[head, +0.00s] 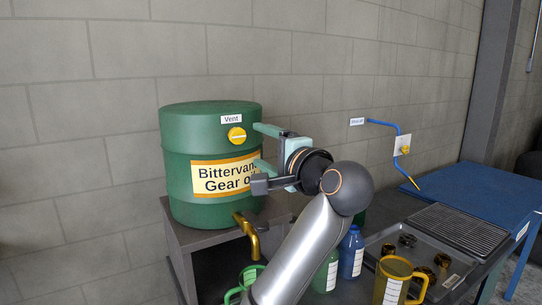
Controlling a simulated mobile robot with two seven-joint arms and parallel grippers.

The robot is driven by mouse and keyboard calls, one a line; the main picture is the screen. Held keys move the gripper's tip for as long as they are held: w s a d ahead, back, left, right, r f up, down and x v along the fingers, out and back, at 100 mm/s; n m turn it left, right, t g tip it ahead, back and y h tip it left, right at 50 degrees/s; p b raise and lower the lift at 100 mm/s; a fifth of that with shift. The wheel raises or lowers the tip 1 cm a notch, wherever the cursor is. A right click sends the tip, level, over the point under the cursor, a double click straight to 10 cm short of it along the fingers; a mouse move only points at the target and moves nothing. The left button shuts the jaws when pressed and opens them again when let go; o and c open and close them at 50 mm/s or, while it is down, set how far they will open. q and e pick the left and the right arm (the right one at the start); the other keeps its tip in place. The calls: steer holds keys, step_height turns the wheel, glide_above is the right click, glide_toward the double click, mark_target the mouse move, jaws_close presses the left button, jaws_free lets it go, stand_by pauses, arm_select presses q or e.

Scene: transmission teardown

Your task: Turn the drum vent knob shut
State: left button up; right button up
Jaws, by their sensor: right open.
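The drum vent knob (237,135) is a round yellow knob with a pale bar running roughly sideways across its face. It sits on the upper front of the green drum (180,160), just under a white "Vent" label (231,119). My right gripper (258,149) is open to the right of the knob, with one finger above the other and both pointing left toward the drum. No finger is on the knob, and nothing shows between the fingers. The lower finger overlaps the right end of the yellow "Bittervan… Gear oil" label (218,176). My left gripper is not in view.
The drum stands on a grey stand (188,238), with a brass tap (247,235) low on its front. Green and blue bottles (351,252), an amber jug (391,284) and a metal tray (415,252) with dark parts lie below right. A blue bench (460,185) stands farther right.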

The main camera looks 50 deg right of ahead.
steer(key=shift+b+v, duration=0.5)
steer(key=shift+v, duration=1.2)
